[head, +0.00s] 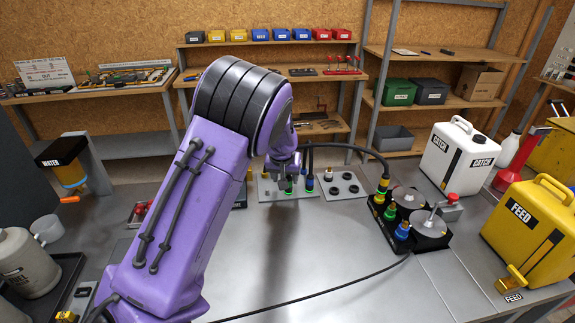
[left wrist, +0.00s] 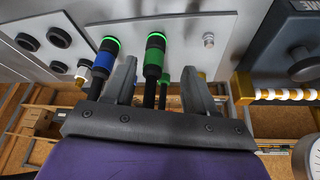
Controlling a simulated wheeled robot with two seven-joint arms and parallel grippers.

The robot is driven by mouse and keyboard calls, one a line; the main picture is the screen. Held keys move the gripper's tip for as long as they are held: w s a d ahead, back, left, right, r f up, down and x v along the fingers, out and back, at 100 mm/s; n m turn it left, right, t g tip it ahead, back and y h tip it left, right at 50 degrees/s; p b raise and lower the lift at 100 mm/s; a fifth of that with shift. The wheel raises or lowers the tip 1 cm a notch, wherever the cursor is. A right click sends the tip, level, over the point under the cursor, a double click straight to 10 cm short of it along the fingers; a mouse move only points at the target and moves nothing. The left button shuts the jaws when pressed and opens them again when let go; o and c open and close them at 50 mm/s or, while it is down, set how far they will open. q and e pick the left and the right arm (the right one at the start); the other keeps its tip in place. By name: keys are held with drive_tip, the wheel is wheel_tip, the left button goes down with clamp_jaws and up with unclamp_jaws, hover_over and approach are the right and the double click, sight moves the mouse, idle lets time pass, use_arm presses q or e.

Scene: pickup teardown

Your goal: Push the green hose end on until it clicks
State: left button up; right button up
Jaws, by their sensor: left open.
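The green hose end (left wrist: 154,64) shows in the left wrist view, with a bright green ring at its far end against the pale plate (left wrist: 185,35). A black hose runs from it toward my palm. My left gripper (left wrist: 158,80) is open, with one finger on each side of the green hose end; I cannot tell whether they touch it. In the head view my left gripper (head: 288,170) points down at the plate and partly hides the green hose end (head: 289,186). I cannot tell whether the hose end is fully seated. My right gripper is not in view.
A blue hose end (left wrist: 105,62) stands close beside the left finger in the wrist view. A black block (head: 421,238) with coloured fittings stands right of the plates. A white CATCH can (head: 455,160) and yellow FEED can (head: 525,225) stand further right. The front bench is mostly clear.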

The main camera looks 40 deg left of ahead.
sight(288, 178)
use_arm(q)
drive_tip(key=w+f, duration=0.2)
drive_tip(key=f, duration=0.1)
drive_tip(key=w+f, duration=0.1)
drive_tip(key=shift+w+a+f, duration=0.15)
drive_tip(key=shift+a+f, duration=0.1)
drive_tip(key=shift+a, duration=0.1)
drive_tip(key=shift+s+r, duration=0.3)
drive_tip(key=shift+s, duration=0.3)
drive_tip(key=c, duration=0.4)
drive_tip(key=shift+d, duration=0.1)
clamp_jaws()
drive_tip(key=c, duration=0.6)
unclamp_jaws()
clamp_jaws()
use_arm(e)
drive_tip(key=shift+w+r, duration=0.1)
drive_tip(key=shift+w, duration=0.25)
use_arm(q)
drive_tip(key=shift+r, duration=0.15)
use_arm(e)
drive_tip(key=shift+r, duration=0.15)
